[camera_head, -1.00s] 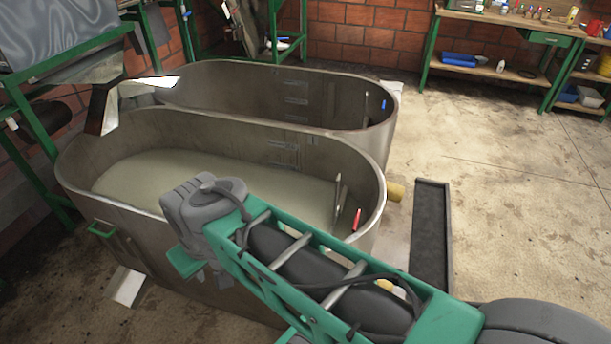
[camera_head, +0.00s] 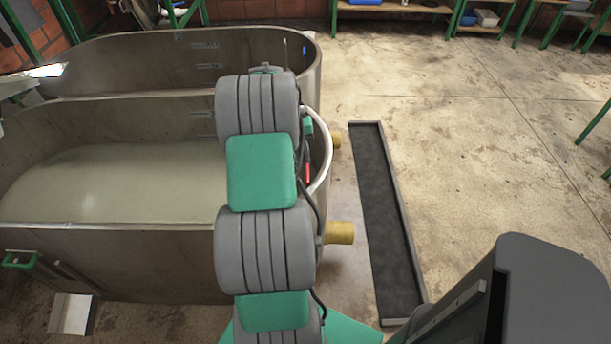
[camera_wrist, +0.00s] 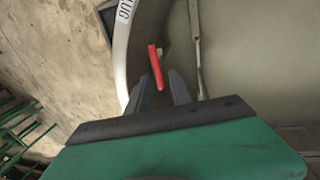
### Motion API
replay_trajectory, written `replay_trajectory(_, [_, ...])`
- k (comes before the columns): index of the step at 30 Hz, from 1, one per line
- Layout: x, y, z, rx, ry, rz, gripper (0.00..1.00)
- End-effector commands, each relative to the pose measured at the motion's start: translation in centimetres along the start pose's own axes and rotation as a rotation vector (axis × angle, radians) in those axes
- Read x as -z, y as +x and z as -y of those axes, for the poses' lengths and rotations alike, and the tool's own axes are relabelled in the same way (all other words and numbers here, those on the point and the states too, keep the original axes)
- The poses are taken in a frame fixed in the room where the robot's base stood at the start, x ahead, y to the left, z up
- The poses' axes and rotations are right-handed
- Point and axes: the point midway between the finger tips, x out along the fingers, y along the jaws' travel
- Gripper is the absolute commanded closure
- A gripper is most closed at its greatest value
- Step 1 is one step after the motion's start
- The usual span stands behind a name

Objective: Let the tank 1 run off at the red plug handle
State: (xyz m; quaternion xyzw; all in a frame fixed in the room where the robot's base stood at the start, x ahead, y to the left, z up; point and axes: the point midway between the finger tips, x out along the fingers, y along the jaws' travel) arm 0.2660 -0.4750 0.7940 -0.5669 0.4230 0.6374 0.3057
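The near tank (camera_head: 120,250), a long rounded metal tub, holds pale greenish liquid. I take it for tank 1, because the red plug handle (camera_head: 307,172) stands inside its right end. In the wrist view the red handle (camera_wrist: 155,67) is a thin upright bar close to the pale rim (camera_wrist: 122,45), which bears letters ending in "LUG". My gripper (camera_wrist: 161,79) has its two dark fingers apart, one on each side of the handle's lower end as seen. I cannot tell whether the handle is at fingertip depth. In the head view my arm hides most of the gripper.
A second tank (camera_head: 120,58) with a blue handle (camera_head: 304,51) stands behind. Yellow pipe stubs (camera_head: 341,233) stick out of the tanks' right ends. A dark floor channel (camera_head: 383,220) lies beside them. The concrete floor to the right is mostly clear.

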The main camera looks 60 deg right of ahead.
Motion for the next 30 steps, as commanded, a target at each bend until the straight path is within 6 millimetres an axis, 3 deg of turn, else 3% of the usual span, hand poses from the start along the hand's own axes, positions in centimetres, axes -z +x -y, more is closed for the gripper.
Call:
replay_trajectory(3, [0.1,1.4,-0.8,-0.003,0.014,0.008,0.73])
replay_trajectory(15, [0.1,7.8,-0.6,-0.002,0.013,0.005,0.73])
replay_trajectory(24, [0.1,8.2,-0.6,-0.002,0.012,0.004,0.74])
replay_trajectory(30, [0.1,8.1,-0.6,-0.002,0.012,0.004,0.91])
